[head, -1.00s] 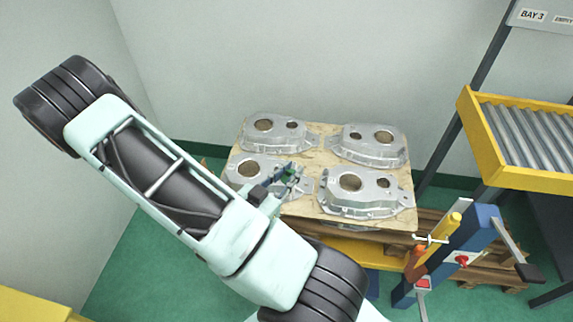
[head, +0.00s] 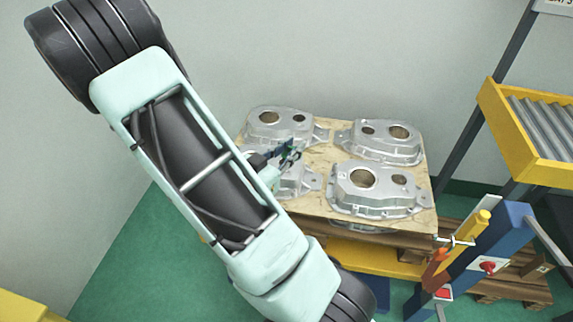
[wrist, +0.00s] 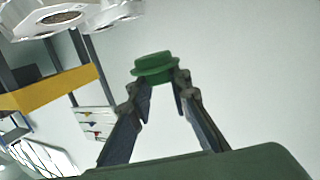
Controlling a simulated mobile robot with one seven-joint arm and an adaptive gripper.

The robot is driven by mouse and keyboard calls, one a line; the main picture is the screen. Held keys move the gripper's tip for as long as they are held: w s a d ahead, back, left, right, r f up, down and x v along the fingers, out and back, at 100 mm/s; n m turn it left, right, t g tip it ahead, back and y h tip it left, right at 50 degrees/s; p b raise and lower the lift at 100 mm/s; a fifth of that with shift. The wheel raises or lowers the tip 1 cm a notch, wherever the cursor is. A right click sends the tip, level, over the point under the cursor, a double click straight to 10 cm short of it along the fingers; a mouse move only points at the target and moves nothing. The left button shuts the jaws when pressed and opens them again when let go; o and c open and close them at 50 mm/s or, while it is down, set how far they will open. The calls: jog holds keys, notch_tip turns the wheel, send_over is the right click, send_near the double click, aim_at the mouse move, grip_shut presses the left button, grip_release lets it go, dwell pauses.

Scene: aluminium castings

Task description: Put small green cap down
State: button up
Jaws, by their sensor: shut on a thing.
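The small green cap (wrist: 155,66) is a round, flanged piece held between the fingertips of my gripper (wrist: 160,84) in the wrist view. In the head view my gripper (head: 290,154) is over the left part of the wooden board, near the front-left casting (head: 298,178). My arm hides much of that casting. The cap is too small to make out clearly in the head view. I cannot tell how high the gripper is above the castings.
Several aluminium castings, such as the front-right one (head: 375,190), lie on a wooden board (head: 322,146) on a pallet stack. A yellow-framed roller rack (head: 520,130) stands at right. A blue post with a red button (head: 488,267) stands in front of it. A wall is behind.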

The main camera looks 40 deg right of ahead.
jog(key=shift+w+d+f+b, duration=0.35)
jog(key=shift+f+b, duration=0.15)
jog(key=shift+b, duration=2.1)
jog(key=shift+w+d+f+b, duration=0.1)
jog(key=shift+d+b, duration=0.05)
jog(key=shift+b, duration=0.2)
jog(key=w+d+f+b, duration=0.1)
jog(key=w+f, duration=0.1)
jog(key=f, duration=0.1)
jog(key=w+d+f+b, duration=0.1)
jog(key=w+f, duration=0.1)
jog(key=f, duration=0.1)
jog(key=w+d+f+b, duration=0.1)
jog(key=w+f+b, duration=0.1)
jog(key=f, duration=0.1)
jog(key=shift+w+f, duration=0.1)
jog(key=shift+f, duration=0.15)
jog(key=shift+r, duration=0.1)
jog(key=o, duration=0.7)
